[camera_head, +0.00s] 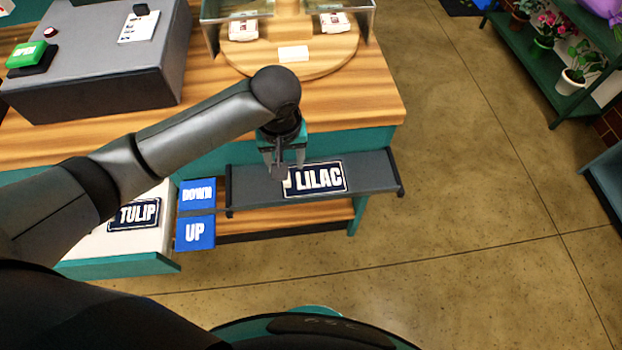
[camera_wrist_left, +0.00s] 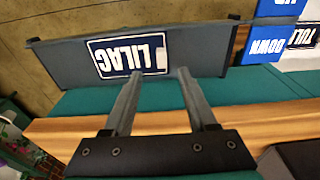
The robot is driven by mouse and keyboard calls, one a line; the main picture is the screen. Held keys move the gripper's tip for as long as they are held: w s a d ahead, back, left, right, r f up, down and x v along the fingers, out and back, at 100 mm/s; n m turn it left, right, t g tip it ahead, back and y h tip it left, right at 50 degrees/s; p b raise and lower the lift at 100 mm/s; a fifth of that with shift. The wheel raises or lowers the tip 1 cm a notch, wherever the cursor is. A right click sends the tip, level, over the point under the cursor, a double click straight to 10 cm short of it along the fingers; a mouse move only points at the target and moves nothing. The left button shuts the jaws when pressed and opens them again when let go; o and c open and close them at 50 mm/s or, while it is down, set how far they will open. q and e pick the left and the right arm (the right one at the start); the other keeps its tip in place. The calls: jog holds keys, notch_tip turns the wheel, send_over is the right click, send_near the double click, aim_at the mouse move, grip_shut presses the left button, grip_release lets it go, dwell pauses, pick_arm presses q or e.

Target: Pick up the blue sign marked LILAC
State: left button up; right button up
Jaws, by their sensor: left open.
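The dark blue LILAC sign (camera_head: 320,178), with white letters and a white border, lies on a narrow grey ledge (camera_head: 258,192) at the front of the wooden table. It also shows upside down in the left wrist view (camera_wrist_left: 130,53), just beyond the fingertips. My left gripper (camera_head: 287,170) is open and empty at the left end of the sign in the head view. Its two fingers also show apart in the left wrist view (camera_wrist_left: 160,74). A finger hides a little of the sign's left edge, and I cannot tell whether they touch. My right gripper is not in view.
Blue DOWN (camera_head: 197,194) and UP (camera_head: 195,233) signs sit left of the ledge, beside a TULIP sign (camera_head: 134,214). A round wooden stand (camera_head: 295,65) and a grey box (camera_head: 110,75) stand on the table. The floor (camera_head: 470,200) to the right is clear.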

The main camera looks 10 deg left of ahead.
aim_at(314, 177)
pick_arm(q)
jog(key=f, duration=0.2)
jog(key=shift+w+f, duration=0.2)
jog(key=shift+f, duration=0.15)
jog(key=f, duration=0.1)
jog(key=f+b, duration=0.1)
jog(key=f, duration=0.1)
jog(key=w+f+b, duration=0.1)
jog(key=f, duration=0.1)
jog(key=shift+a, duration=0.35)
jog(key=shift+s, duration=0.1)
grip_shut()
